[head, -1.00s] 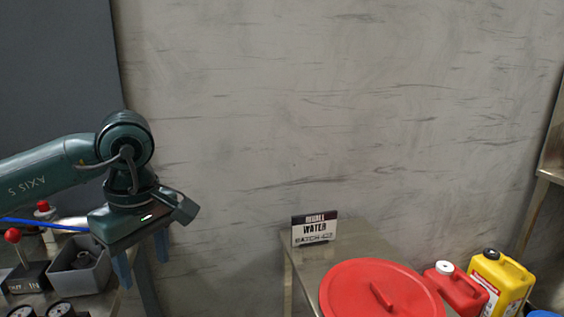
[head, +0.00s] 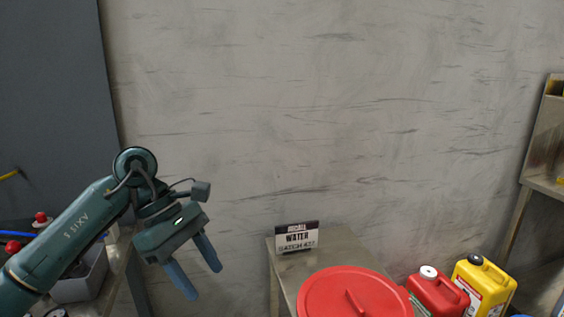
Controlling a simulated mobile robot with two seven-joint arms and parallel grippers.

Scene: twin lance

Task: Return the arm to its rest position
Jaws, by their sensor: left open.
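My left arm comes in from the lower left, green with dark joints. Its gripper (head: 207,282) points down and slightly right, with two blue-grey fingers spread apart. Nothing is between the fingers. The gripper hangs in front of the grey wall (head: 330,120), to the left of the metal table (head: 283,271) and apart from it. My right gripper is not in the head view.
A red jug (head: 436,292) and a yellow jug (head: 484,287) are at the right. A grey bin (head: 88,282) sits on the left bench behind my arm. A shelf (head: 541,185) stands at far right.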

